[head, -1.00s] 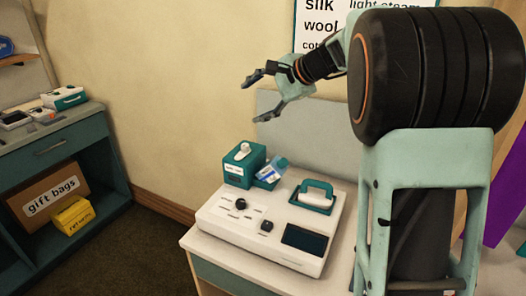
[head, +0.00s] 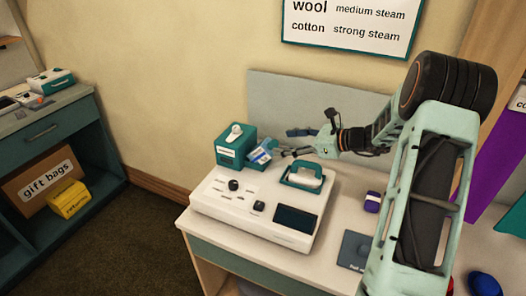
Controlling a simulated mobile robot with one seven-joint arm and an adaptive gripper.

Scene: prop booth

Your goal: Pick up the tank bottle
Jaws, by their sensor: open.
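The bottle (head: 262,153), blue with a white label, leans tilted beside the teal box (head: 235,146) behind the white steam unit (head: 255,212). I take it to be the tank bottle; its lower end is partly hidden. My gripper (head: 297,142) is open, its fingers pointing left toward the bottle from just right of it. I see nothing between the fingers. Whether a fingertip touches the bottle I cannot tell.
An iron-like teal and white piece (head: 305,178) sits on the unit below my gripper. A grey panel (head: 270,92) stands behind. A purple and white item (head: 372,202) and a dark card (head: 354,250) lie to the right on the table.

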